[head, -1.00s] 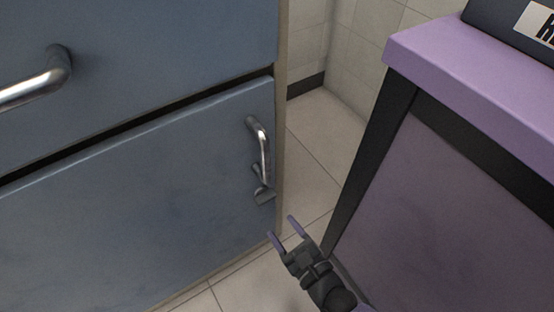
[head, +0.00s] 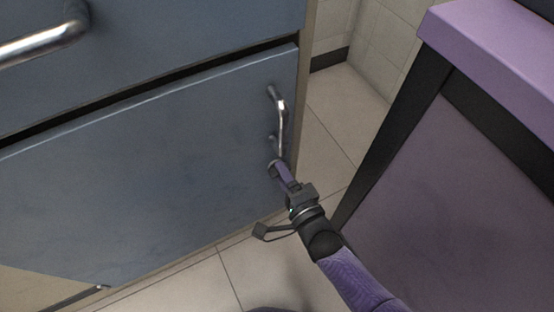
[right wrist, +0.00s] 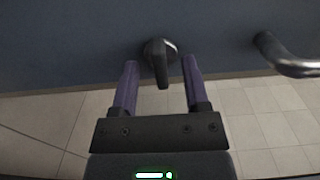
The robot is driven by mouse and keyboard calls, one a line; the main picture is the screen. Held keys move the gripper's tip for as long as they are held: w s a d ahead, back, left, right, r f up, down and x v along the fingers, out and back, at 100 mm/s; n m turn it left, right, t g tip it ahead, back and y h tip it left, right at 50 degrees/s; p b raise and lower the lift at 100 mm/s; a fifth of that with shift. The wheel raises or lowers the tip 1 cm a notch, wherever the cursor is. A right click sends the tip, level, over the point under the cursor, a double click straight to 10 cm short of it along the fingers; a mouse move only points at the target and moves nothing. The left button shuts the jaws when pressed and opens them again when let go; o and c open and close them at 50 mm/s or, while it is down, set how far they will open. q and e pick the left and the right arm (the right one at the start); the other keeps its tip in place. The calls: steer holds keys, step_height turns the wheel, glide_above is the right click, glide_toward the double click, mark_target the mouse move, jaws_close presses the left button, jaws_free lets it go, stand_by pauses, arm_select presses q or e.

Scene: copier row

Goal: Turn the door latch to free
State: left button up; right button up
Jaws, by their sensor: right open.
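The door latch (right wrist: 160,52) is a small dark knob with a short lever on the blue-grey door (head: 150,165). In the right wrist view its lever points down the picture, between my two fingers. In the head view only a bit of the latch (head: 274,140) shows below the bar handle; my gripper hides the rest. My right gripper (head: 280,166) is open at the latch. Its purple fingers (right wrist: 160,66) stand one on each side of the lever, with gaps visible. My left gripper is out of view.
A curved metal handle (right wrist: 288,62) sits right of the latch in the right wrist view; in the head view it is just above (head: 281,118). A purple-topped cabinet (head: 440,190) stands close on the right. Tiled floor (head: 325,105) shows between the two units.

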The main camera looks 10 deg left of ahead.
steer(key=shift+w+a, duration=0.4)
steer(key=shift+w, duration=0.15)
stand_by(0.4)
steer(key=shift+s+d, duration=0.15)
stand_by(0.3)
